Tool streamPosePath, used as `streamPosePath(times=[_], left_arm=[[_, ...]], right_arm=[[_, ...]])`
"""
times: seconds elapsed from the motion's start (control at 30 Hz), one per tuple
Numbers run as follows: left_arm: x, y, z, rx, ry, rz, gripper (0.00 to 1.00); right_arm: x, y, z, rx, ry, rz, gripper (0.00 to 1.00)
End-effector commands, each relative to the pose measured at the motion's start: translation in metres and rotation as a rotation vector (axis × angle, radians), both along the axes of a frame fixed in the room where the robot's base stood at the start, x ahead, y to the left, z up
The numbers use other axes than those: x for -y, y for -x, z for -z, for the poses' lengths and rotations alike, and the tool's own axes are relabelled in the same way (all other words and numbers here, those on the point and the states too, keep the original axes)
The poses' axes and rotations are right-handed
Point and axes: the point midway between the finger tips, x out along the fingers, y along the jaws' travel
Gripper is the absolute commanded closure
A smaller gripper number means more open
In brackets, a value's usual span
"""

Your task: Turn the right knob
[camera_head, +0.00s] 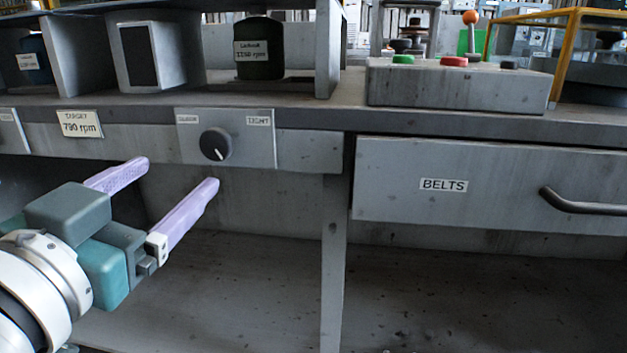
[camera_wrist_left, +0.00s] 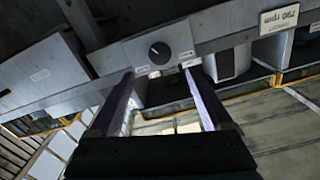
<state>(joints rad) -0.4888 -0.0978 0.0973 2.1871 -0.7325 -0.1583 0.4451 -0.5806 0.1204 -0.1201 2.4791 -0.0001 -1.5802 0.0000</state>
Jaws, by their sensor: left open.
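The right knob (camera_head: 215,144) is a round black dial with a white pointer line. It sits on a grey panel (camera_head: 262,150) on the bench front, with a small label at each upper corner; the right one seems to read "TIGHT". My left gripper (camera_head: 180,172) is open and empty, with two purple fingers, below and left of the knob in the head view. In the left wrist view the knob (camera_wrist_left: 159,53) lies ahead, beyond the fingertips of the left gripper (camera_wrist_left: 160,78), and is not touched. My right gripper is in neither view.
A "TARGET 790 rpm" card (camera_head: 79,124) is left of the panel. A drawer marked BELTS (camera_head: 400,180) with a dark protruding handle (camera_head: 585,203) is at the right. A control box (camera_head: 455,85) with coloured buttons stands on the bench. The space under the bench is open.

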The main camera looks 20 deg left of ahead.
Motion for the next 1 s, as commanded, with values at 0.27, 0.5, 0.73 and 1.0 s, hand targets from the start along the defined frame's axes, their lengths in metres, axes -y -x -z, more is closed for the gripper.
streamPosePath(times=[0.27, 0.5, 0.73, 1.0], left_arm=[[-0.007, -0.032, -0.001, 0.007, -0.007, 0.005, 0.17], [-0.017, -0.074, 0.0, 0.005, -0.005, 0.004, 0.17], [-0.022, -0.094, 0.001, 0.002, -0.003, 0.003, 0.17], [-0.023, -0.096, 0.0, 0.001, -0.001, 0.002, 0.17]], right_arm=[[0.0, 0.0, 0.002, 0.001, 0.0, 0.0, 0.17], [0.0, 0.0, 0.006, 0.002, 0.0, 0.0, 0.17], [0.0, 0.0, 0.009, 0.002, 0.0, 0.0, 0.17], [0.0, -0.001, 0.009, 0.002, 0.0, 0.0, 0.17]])
